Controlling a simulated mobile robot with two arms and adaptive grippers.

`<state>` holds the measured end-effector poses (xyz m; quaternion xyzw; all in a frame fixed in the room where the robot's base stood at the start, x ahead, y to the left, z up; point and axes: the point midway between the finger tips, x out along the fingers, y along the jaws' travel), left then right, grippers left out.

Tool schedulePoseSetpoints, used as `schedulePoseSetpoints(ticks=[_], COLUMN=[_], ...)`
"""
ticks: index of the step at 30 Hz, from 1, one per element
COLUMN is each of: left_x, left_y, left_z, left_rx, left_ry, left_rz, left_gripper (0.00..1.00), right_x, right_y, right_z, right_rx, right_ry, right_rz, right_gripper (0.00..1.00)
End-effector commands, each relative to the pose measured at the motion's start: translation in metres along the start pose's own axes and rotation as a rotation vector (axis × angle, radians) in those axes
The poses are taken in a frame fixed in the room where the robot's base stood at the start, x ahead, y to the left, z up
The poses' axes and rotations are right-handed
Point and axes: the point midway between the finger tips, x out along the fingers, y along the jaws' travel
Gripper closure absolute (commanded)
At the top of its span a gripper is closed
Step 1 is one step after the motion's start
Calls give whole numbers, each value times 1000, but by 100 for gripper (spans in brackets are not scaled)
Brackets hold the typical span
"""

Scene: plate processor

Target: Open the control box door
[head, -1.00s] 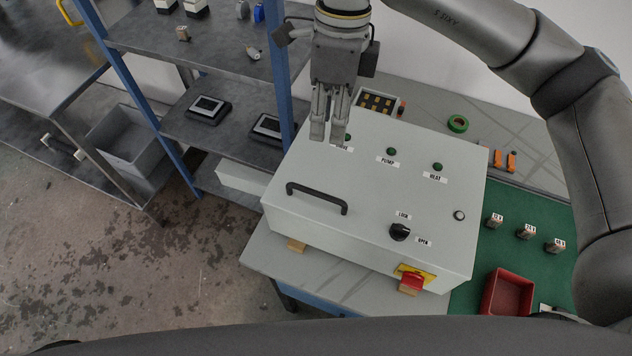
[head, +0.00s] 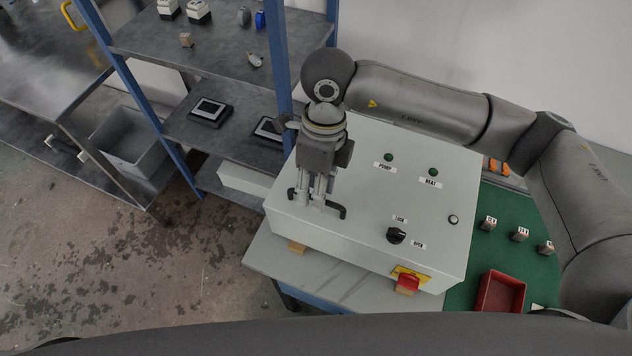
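The control box (head: 365,225) is a large pale grey case on the bench, with its door face up and shut. A black bar handle (head: 338,211) sits near its left edge. A black knob (head: 396,236) sits between the labels LOCK and OPEN; its exact setting is too small to read. My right gripper (head: 311,200) points down over the handle, its two fingers at the bar and hiding part of it. A narrow gap shows between the fingers; whether they grip the bar I cannot tell. My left gripper is not in view.
A red switch (head: 407,284) on a yellow plate sticks out of the box's front side. A red bin (head: 500,293) and several small labelled blocks (head: 519,234) are on the green mat to the right. A shelf rack (head: 215,60) with blue posts stands close on the left.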

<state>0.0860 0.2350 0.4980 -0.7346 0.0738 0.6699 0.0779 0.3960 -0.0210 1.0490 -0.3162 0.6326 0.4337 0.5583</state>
Motion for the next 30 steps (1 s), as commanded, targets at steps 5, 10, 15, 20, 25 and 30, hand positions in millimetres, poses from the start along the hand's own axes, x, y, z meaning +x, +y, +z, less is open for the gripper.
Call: schedulePoseSetpoints(ticks=[5,10,15,20,25,30], left_x=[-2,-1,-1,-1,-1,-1], left_y=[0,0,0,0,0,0], left_z=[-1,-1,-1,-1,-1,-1], left_rx=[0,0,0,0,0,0], left_ry=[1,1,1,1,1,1], left_rz=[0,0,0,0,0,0], left_gripper=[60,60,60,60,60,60], right_x=[5,5,5,5,5,3], right_y=[0,0,0,0,0,0], right_z=[0,0,0,0,0,2], right_rx=[0,0,0,1,1,1], right_ry=[-1,-1,-1,-1,-1,-1], right_rz=[-1,-1,-1,-1,-1,4], right_gripper=[68,68,89,100,100,100])
